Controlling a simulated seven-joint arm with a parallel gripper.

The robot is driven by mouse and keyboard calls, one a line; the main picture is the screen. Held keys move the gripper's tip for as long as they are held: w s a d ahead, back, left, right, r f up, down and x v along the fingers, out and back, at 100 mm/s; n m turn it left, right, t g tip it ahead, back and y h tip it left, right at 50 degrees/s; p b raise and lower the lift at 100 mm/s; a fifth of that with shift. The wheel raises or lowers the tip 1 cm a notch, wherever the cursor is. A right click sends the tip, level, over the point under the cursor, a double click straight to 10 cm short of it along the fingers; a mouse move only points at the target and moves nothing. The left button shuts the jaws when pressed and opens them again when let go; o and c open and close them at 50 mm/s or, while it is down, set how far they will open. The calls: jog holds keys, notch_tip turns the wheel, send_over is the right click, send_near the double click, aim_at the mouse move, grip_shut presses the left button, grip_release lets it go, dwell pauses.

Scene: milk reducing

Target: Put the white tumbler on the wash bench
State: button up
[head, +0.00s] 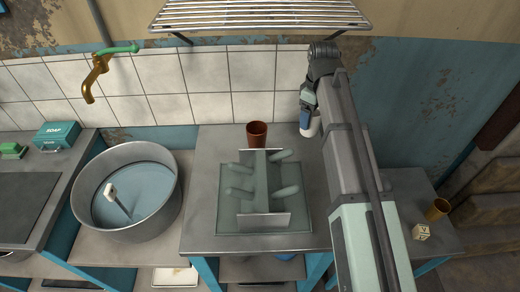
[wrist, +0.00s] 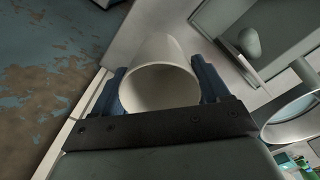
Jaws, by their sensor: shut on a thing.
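The white tumbler (wrist: 158,52) is between the blue fingers of my gripper (wrist: 160,72) in the wrist view, its round open mouth facing the camera. My gripper is shut on it. In the head view my gripper (head: 306,117) is at the back right of the middle metal bench (head: 205,190), near the tiled wall. Only the lower part of the tumbler (head: 312,128) shows there, below the fingers. I cannot tell whether it touches the bench top. Which bench is the wash bench is not labelled; a large basin (head: 175,205) of water stands on the left bench (head: 90,250).
A pegged drying rack (head: 262,222) on a tray stands mid-bench, with a brown cup (head: 257,133) behind it. A wire shelf (head: 260,16) overhangs the back. A brass-coloured cup (head: 437,209) and a lettered cube (head: 421,232) stand on the right bench.

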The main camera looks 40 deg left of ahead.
jog(key=n, duration=0.1)
jog(key=a+n, duration=0.1)
jog(key=s+a+n, duration=0.1)
jog(key=shift+a+r, duration=0.15)
jog(key=shift+r, duration=0.15)
jog(key=shift+s+a+f+n, duration=0.1)
jog(key=shift+a+f+n, duration=0.2)
jog(key=shift+f+n, duration=1.3)
jog(key=shift+s+a+f+n, duration=0.1)
jog(key=shift+a+f+n, duration=0.15)
jog(key=shift+f+n, duration=1.35)
jog(key=shift+s+a+f+n, duration=0.1)
jog(key=shift+a+f+n, duration=0.2)
jog(key=shift+f+n, duration=1.3)
jog(key=o, duration=1.1)
jog(key=shift+r, duration=0.1)
notch_tip(320, 180, up, 12)
jog(key=shift+r, duration=0.1)
